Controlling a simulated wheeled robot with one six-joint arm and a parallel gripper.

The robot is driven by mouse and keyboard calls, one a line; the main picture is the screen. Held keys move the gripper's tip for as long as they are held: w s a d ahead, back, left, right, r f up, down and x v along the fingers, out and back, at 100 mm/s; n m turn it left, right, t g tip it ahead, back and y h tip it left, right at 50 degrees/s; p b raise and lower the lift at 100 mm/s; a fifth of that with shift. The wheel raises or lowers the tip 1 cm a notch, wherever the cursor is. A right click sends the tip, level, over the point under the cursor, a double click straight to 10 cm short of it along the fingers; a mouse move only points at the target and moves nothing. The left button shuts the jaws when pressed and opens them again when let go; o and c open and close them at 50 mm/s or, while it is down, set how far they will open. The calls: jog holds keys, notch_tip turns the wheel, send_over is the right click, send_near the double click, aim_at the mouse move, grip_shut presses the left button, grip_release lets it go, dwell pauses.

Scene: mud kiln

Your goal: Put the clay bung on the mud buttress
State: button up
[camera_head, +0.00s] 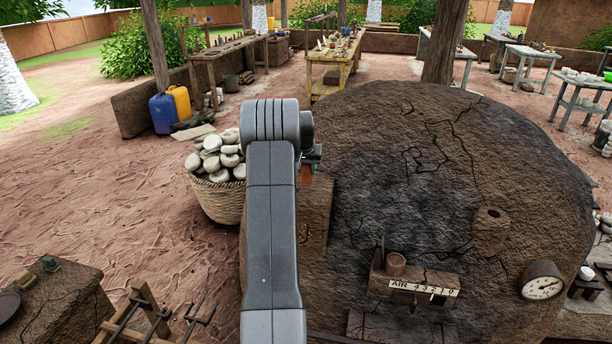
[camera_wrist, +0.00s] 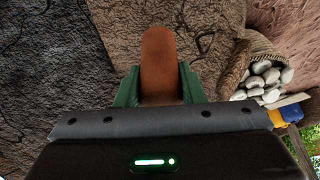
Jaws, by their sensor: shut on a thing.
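My gripper (camera_wrist: 160,82) has green fingers shut on the clay bung (camera_wrist: 160,55), a smooth reddish-brown piece standing out past the fingertips in the wrist view. In the head view a small part of the bung (camera_head: 305,175) shows just right of my arm, most of it hidden. The mud buttress (camera_head: 316,213) appears to be the brown, cracked block against the kiln's left side, partly hidden behind my arm. The bung is held above or in front of it; I cannot tell the gap.
The large domed mud kiln (camera_head: 450,170) fills the right. On its front are a ledge with an AIR plate (camera_head: 420,287) and a round gauge (camera_head: 541,280). A basket of pale stones (camera_head: 218,195) stands left of my arm. Open dirt floor lies farther left.

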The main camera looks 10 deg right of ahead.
aim_at(306, 176)
jog(key=shift+f+p, duration=0.3)
jog(key=shift+f, duration=1.2)
jog(key=shift+f, duration=0.1)
jog(key=o, duration=1.1)
jog(key=b+v, duration=0.2)
jog(key=v, duration=1)
jog(key=shift+w, duration=0.1)
